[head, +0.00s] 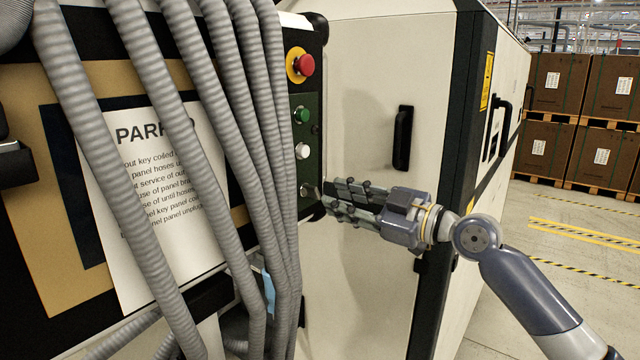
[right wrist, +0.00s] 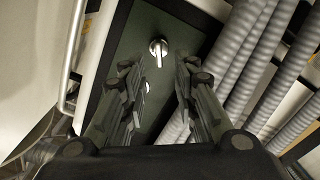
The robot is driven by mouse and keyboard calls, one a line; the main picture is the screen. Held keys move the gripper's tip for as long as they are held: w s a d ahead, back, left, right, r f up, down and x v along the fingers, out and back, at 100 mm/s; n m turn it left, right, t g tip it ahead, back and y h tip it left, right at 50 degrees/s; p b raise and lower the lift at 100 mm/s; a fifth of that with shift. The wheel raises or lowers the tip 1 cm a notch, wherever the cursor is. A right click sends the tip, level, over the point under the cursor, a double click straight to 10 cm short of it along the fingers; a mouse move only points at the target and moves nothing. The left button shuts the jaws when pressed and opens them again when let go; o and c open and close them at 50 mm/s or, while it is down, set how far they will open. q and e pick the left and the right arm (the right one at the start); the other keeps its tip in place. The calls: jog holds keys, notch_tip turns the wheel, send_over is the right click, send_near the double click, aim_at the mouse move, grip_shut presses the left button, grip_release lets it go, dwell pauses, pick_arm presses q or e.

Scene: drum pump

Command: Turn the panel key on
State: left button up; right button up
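The panel key (head: 309,190) is a small silver piece at the bottom of the green control strip, below a white button (head: 302,151). In the right wrist view the key (right wrist: 158,48) is a round silver knob with a short stem, just ahead of the fingertips. My right gripper (head: 332,200) reaches in from the right at key height. In the right wrist view its two fingers (right wrist: 160,63) are apart with nothing between the tips, and the key lies beyond the gap. I cannot tell whether a finger touches it. My left gripper is not in view.
Grey corrugated hoses (head: 275,130) hang just left of the control strip, close to the key. A red stop button (head: 304,65) and a green button (head: 302,114) sit above. A paper notice (head: 140,210) is behind the hoses. A cabinet door with a black handle (head: 403,138) stands right.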

aim_at(318, 192)
jog(key=p+x, duration=0.2)
jog(key=x, duration=0.3)
jog(key=shift+w+a, duration=0.25)
grip_shut()
